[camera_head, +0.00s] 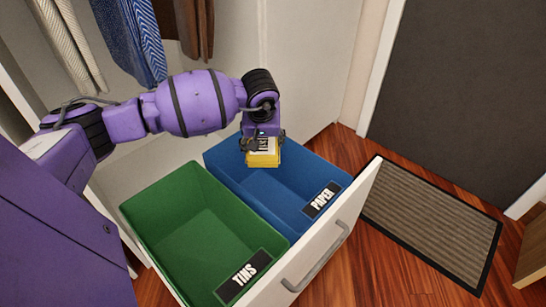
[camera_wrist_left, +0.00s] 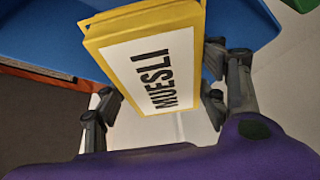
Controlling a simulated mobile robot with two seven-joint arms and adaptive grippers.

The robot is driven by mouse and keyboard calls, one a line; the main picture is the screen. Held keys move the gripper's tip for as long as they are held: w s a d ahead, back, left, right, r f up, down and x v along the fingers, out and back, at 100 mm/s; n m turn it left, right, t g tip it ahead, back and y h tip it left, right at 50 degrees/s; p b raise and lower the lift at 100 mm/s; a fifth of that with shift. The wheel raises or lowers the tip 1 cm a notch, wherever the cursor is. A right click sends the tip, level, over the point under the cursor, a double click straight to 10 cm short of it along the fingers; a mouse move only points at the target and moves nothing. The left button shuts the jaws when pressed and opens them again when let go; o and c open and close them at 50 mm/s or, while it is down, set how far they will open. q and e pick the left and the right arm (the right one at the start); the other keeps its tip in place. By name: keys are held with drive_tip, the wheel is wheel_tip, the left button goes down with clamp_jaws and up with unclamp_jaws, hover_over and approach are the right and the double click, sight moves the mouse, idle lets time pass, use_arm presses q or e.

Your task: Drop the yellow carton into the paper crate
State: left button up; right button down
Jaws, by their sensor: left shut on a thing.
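The yellow carton (camera_head: 264,158) has a white label and shows over the far part of the blue paper crate (camera_head: 296,213). In the left wrist view the carton (camera_wrist_left: 150,62) reads "MUESLI" and sits between the fingers. My left gripper (camera_head: 262,143) is shut on the carton and holds it from above. The blue crate (camera_wrist_left: 45,35) shows behind the carton in the wrist view. The crate's "PAPER" label (camera_head: 322,200) is on its near end. The carton's exact height relative to the crate's rim is hard to tell. My right gripper is not in view.
A green crate (camera_head: 185,223) labelled "TINS" stands beside the blue one in an open white drawer with a grey handle (camera_head: 317,268). Hanging clothes (camera_head: 130,40) are at the upper left. A striped mat (camera_head: 432,222) lies on the wooden floor before a dark door (camera_head: 462,90).

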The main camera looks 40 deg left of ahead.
use_arm(q)
drive_tip(key=o, duration=1.2)
drive_tip(key=shift+o, duration=0.2)
drive_tip(key=shift+r, duration=0.1)
drive_tip(key=v, duration=1.2)
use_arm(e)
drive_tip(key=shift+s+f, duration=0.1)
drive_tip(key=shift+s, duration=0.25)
